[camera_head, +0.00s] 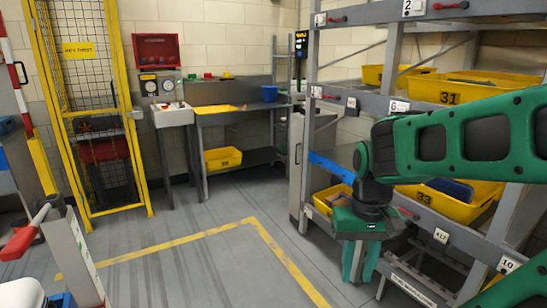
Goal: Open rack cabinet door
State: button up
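A narrow grey cabinet (297,168) stands at the far left end of the storage rack, with a tall flat upright face. My gripper (360,262) hangs pointing down in front of the rack, to the right of and nearer than the cabinet. Its two green fingers look apart with nothing between them. My green arm reaches in from the right and hides part of the rack behind it.
The rack (372,103) on the right holds several yellow bins (478,90). A blue bar (331,168) sticks out near the cabinet. A workbench (240,112) and a yellow mesh gate (92,105) stand at the back. The grey floor between is clear, with yellow lines.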

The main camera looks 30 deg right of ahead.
aim_at(297, 125)
jog(key=i, duration=0.65)
jog(key=z, duration=0.5)
jog(key=i, duration=1.15)
jog(key=z, duration=0.65)
jog(key=i, duration=1.9)
jog(key=z, duration=0.1)
